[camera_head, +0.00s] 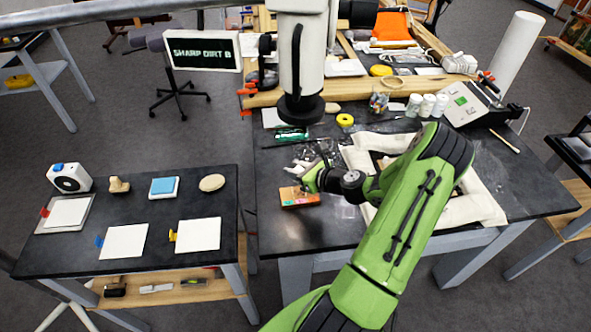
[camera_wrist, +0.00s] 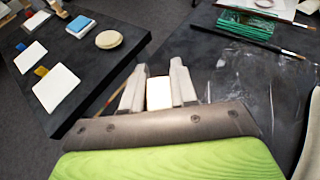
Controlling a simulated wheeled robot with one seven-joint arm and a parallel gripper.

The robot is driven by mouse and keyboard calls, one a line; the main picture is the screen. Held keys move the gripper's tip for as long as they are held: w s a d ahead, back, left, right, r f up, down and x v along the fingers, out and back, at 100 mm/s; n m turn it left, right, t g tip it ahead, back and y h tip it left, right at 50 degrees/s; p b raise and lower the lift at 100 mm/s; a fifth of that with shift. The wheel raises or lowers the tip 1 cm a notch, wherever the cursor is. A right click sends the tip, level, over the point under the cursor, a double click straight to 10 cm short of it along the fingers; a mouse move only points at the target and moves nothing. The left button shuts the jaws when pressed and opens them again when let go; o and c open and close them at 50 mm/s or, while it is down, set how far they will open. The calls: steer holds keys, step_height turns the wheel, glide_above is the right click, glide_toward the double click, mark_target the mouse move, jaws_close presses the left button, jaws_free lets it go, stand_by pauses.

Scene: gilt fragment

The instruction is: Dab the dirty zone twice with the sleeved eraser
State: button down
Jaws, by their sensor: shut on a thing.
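My gripper (camera_wrist: 157,85) is shut on a pale cream block, the eraser (camera_wrist: 159,94), in the wrist view. Its lower part is hidden by my gripper body. In the head view my gripper (camera_head: 309,183) is low over the left part of the dark worktable (camera_head: 278,240). An orange-brown block shape (camera_head: 300,197) shows right at it; I cannot tell whether this is the eraser's sleeve. Pale smears and clear scraps (camera_wrist: 245,85) lie on the worktable to the right of the fingers. Whether the eraser touches the tabletop cannot be told.
A left table (camera_head: 75,255) holds white cards, a blue-topped block (camera_head: 164,187) and an oval pad (camera_head: 212,182), with a gap between the tables. A green bundle (camera_head: 291,133) and a pale frame (camera_head: 485,205) are on the worktable. A screen (camera_head: 202,51) reads "SHARP DIRT B".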

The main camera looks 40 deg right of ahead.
steer(key=shift+r, duration=0.5)
steer(key=shift+f, duration=0.15)
steer(key=shift+f, duration=0.15)
steer(key=b, duration=0.4)
glide_above(296, 192)
step_height(296, 192, down, 6)
steer(key=shift+r, duration=0.2)
steer(key=shift+a+f, duration=0.1)
steer(key=shift+f, duration=0.55)
stand_by(1.2)
steer(key=shift+r, duration=0.1)
step_height(296, 192, up, 7)
steer(key=p, duration=0.6)
steer(key=shift+r+p, duration=0.15)
steer(key=shift+p, duration=0.2)
